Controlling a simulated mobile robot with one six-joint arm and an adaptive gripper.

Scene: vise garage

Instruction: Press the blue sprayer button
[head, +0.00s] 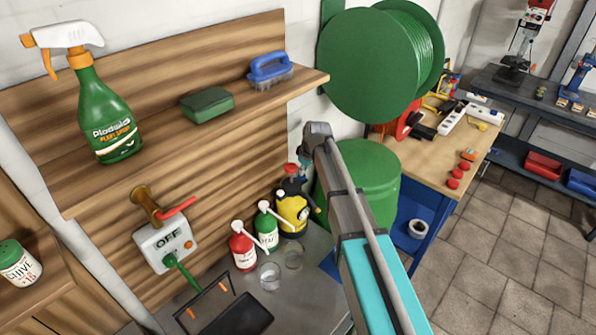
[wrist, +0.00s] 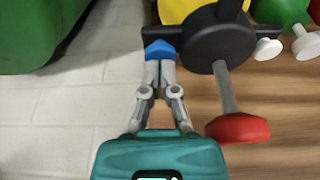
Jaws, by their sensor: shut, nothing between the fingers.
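The yellow sprayer (head: 292,210) stands on the grey counter in the head view, with a black top and a red pump knob (head: 291,170). In the wrist view its black head (wrist: 216,45), the red knob (wrist: 238,128) and the blue button (wrist: 160,49) show close up. My gripper (wrist: 160,66) is shut and empty, with its fingertips right at the blue button's near edge. They look to be touching it; I cannot tell whether it is pushed in. In the head view my arm hides most of the gripper, and I cannot make out the button.
Red (head: 243,247) and green (head: 266,228) pump bottles stand left of the sprayer, with glass jars in front. A green barrel (head: 366,181) stands right of it, and a green hose reel (head: 375,62) hangs above. The wooden shelf (head: 190,105) juts out above left.

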